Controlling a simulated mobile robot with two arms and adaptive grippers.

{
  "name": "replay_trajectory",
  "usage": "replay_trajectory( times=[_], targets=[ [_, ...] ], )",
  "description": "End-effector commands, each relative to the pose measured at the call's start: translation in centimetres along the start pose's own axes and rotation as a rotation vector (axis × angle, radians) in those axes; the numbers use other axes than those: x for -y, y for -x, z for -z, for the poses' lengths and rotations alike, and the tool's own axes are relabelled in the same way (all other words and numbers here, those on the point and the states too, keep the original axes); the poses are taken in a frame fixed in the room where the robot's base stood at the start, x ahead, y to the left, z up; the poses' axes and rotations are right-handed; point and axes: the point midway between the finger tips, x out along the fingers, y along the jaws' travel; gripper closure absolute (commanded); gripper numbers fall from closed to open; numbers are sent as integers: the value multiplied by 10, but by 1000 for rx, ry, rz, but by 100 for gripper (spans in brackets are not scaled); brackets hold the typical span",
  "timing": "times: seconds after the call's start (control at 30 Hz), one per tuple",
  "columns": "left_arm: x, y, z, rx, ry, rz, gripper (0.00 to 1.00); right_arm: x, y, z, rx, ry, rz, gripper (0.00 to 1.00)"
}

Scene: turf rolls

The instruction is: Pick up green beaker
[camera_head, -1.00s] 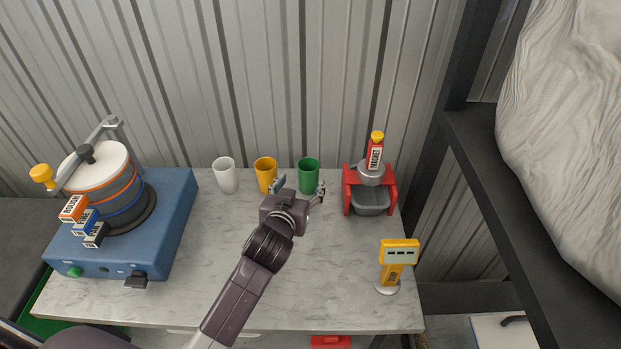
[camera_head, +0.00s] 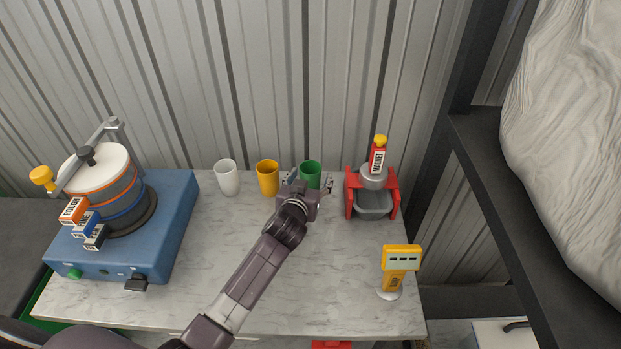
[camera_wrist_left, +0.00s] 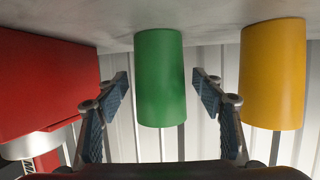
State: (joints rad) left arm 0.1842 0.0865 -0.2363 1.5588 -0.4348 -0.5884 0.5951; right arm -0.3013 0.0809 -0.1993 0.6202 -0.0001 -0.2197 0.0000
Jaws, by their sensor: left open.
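The green beaker (camera_head: 311,172) stands upright on the marble table near the back wall, between the yellow beaker and the red stand. My left gripper (camera_head: 309,183) is open right in front of it and hides its lower part. In the left wrist view, the green beaker (camera_wrist_left: 160,77) shows upside down between the two open fingers (camera_wrist_left: 163,95). There is a gap on each side of it, and I see no contact. My right gripper is not in view.
A yellow beaker (camera_head: 268,178) and a white beaker (camera_head: 228,178) stand to the left. A red stand (camera_head: 351,200) with a magnet bottle is close on the right. A yellow meter (camera_head: 401,258) stands nearer the front. A blue machine (camera_head: 177,215) fills the left.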

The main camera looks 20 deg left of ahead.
Motion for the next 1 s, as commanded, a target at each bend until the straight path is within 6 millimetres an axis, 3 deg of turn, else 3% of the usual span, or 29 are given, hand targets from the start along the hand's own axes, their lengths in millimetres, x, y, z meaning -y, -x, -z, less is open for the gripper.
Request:
replay_trajectory(
  times=[0.23,0.67,1.0],
  targets=[
    [0,-1,0,0,0,0,40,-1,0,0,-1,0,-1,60],
    [0,0,0,0,0,0,86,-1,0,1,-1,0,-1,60],
    [0,1,5,-2,1,0,87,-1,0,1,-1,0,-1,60]
  ],
)
